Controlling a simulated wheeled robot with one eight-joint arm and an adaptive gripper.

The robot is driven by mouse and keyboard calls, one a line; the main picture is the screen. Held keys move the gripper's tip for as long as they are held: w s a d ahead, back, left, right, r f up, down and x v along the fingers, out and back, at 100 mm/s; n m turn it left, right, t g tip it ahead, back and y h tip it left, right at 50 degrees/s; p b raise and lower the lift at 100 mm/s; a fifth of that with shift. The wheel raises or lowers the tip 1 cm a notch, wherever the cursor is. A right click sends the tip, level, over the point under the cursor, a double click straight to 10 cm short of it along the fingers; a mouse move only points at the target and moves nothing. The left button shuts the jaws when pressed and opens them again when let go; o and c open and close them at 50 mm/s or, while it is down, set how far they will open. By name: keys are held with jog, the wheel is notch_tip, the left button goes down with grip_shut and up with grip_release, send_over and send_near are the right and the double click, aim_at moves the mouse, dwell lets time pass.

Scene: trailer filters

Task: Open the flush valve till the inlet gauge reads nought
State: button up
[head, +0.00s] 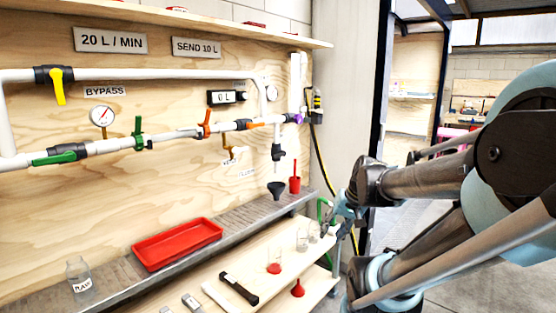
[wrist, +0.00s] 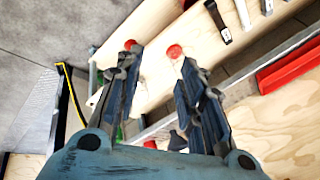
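The pressure gauge (head: 102,116) is a round white dial with a red needle, on the inlet side of the white pipe; its reading is too small to tell. A small label that seems to read FLUSH (head: 247,172) is on the wall. Beside it, a short drop pipe with a dark fitting (head: 277,152) points down above a black funnel (head: 276,189). I cannot tell for sure which handle is the flush valve. My gripper (head: 332,228) is low, right of the bench and apart from the pipes. In the wrist view my gripper (wrist: 160,66) is open and empty.
Green (head: 138,132), orange (head: 205,124) and yellow (head: 58,86) handles sit along the pipes. Open floor lies to the right.

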jog(key=w+a+r+m+t+y, duration=0.1)
jog(key=w+a+r+y, duration=0.3)
jog(key=w, duration=0.5)
jog(key=m+t+y, duration=0.6)
jog(key=t, duration=0.1)
send_near(278, 156)
jog(key=x, duration=1)
jog(key=shift+a, duration=0.3)
jog(key=shift+c, duration=0.6)
grip_shut()
